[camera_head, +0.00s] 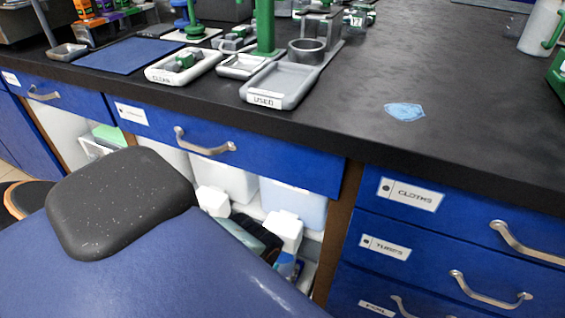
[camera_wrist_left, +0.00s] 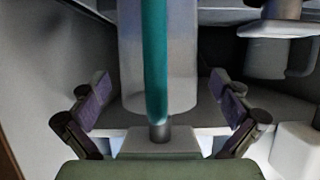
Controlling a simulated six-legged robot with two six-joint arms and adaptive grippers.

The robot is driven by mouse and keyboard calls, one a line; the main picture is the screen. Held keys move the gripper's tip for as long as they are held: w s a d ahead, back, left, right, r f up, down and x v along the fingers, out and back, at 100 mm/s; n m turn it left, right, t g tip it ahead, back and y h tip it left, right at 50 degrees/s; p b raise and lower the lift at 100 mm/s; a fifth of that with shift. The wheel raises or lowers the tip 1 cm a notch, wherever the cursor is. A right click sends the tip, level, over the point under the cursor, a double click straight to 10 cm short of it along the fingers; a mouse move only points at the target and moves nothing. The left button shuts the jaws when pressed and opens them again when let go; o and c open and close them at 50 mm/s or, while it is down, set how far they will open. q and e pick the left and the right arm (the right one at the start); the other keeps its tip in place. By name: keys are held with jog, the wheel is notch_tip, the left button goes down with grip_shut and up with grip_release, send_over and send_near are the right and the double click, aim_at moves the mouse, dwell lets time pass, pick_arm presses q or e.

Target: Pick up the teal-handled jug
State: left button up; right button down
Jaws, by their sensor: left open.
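The jug (camera_wrist_left: 182,75) fills the upper middle of the left wrist view, a pale grey body with an upright teal handle (camera_wrist_left: 155,60) on the side facing me. My left gripper (camera_wrist_left: 158,85) is open, with a purple-padded finger on each side of the handle. A visible gap separates both fingers from the handle. In the head view the left gripper (camera_head: 252,232) is a dark shape low at the open shelf under the bench. I cannot make out the teal handle there. My right gripper is not in view.
Pale containers (camera_head: 226,178) stand on the shelf below the blue drawer front (camera_head: 230,150). Drawers with metal handles (camera_head: 490,290) flank the opening on the right. The black benchtop (camera_head: 460,95) above holds a grey tray (camera_head: 285,85) marked USED and a blue cloth (camera_head: 405,112).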

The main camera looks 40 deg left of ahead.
pick_arm(q)
jog(key=shift+w+a+f, duration=0.15)
jog(key=shift+w+f, duration=0.1)
jog(key=shift+w, duration=0.35)
jog(key=shift+c, duration=0.3)
jog(key=c, duration=1.4)
